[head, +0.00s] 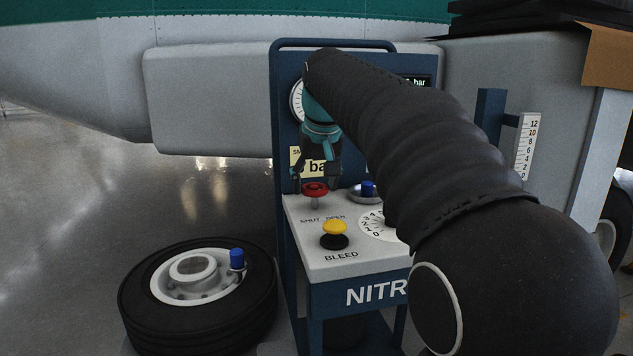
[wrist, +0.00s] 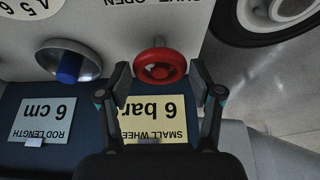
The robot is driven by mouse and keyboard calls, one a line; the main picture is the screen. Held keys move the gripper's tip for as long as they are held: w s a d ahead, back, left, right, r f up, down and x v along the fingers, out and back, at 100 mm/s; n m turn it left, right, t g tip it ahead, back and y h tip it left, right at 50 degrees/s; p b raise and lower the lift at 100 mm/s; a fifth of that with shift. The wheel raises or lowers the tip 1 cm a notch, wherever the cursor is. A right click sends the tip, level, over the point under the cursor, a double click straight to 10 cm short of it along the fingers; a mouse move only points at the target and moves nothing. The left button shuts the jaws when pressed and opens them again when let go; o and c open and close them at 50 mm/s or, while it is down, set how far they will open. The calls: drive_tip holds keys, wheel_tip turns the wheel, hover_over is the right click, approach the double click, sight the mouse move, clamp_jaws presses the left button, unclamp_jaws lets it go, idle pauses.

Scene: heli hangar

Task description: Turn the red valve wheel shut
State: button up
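The red valve wheel (head: 315,189) stands on a short stem on the white top of the blue cart (head: 335,262), by the words SHUT and OPEN. My gripper (head: 316,181) points down over the wheel from behind it. In the wrist view the red wheel (wrist: 159,66) lies between the spread fingertips of my gripper (wrist: 161,82), nearer their far end. A gap shows between each finger and the rim. The gripper is open and holds nothing. I cannot tell how far the fingertips are above the wheel.
A yellow BLEED knob (head: 334,228) stands in front of the wheel. A blue cap in a metal dish (head: 366,190) is to its right, with a numbered dial (head: 379,226) nearby. A small tyre (head: 197,290) lies left of the cart. The cart's upright panel (head: 289,130) rises behind.

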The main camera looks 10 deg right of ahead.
drive_tip(key=c, duration=0.5)
drive_tip(key=shift+r+m+p, duration=0.1)
drive_tip(key=shift+m+p, duration=0.2)
drive_tip(key=shift+a+m+h+p, duration=0.1)
drive_tip(key=shift+m+h+p, duration=0.4)
drive_tip(key=shift+m+p, duration=0.35)
drive_tip(key=m+p, duration=0.1)
drive_tip(key=m, duration=0.1)
drive_tip(key=m+g+h+p, duration=0.1)
drive_tip(key=m+p, duration=0.1)
drive_tip(key=shift+w+a+m, duration=0.1)
drive_tip(key=shift+a+m, duration=0.05)
drive_tip(key=shift+m, duration=0.1)
drive_tip(key=m+g+h+p, duration=0.1)
drive_tip(key=m+p, duration=0.1)
drive_tip(key=m, duration=0.1)
drive_tip(key=m+h+p, duration=0.1)
drive_tip(key=m+p, duration=0.1)
drive_tip(key=m, duration=0.1)
drive_tip(key=shift+w+a+g, duration=0.15)
drive_tip(key=shift+w+g, duration=0.05)
drive_tip(key=shift+g, duration=0.2)
drive_tip(key=m+g+p, duration=0.1)
drive_tip(key=m, duration=0.1)
drive_tip(key=m+p, duration=0.2)
drive_tip(key=m, duration=0.1)
drive_tip(key=shift+w+g+h, duration=0.15)
drive_tip(key=shift+g+h, duration=0.15)
drive_tip(key=shift+g, duration=0.1)
